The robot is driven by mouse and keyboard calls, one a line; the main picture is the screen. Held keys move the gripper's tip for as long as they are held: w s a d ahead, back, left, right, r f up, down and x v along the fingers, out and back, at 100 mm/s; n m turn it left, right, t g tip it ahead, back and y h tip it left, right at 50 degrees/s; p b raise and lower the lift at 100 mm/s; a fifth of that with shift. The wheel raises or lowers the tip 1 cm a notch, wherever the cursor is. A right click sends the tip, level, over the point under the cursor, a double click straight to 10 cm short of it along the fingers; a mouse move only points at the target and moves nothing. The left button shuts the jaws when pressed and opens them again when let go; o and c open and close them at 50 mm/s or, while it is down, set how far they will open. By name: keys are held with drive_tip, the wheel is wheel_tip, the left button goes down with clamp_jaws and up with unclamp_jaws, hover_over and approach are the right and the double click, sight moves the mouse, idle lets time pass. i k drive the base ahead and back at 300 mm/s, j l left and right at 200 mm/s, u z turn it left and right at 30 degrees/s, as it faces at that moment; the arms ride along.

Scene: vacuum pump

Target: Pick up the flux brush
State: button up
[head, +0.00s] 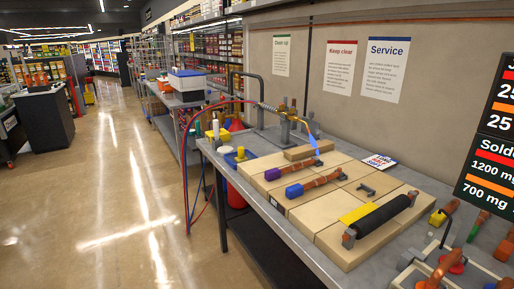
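I cannot pick out the flux brush with certainty among the small items on the grey workbench (264,205). A blue tray (232,163) at the bench's far left corner holds small items, too small to tell apart. Pale blocks cover the middle of the bench. On them lie a copper piece with a purple end (274,173), one with a blue end (295,191), a small dark fitting (366,190) and a black-sleeved pipe (380,220). My gripper is not in view.
A torch (268,107) on a stand shows a blue flame (313,143) above the blocks. Its red and blue hoses hang over the bench's left end. Copper pieces and fittings (505,246) crowd the right end. The floor (120,215) on the left is clear.

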sight(215, 122)
drive_tip(key=i+j, duration=0.25)
drive_tip(key=i, duration=0.15)
drive_tip(key=i+j+u, duration=0.15)
drive_tip(key=i+j, duration=0.25)
drive_tip(key=i, duration=0.35)
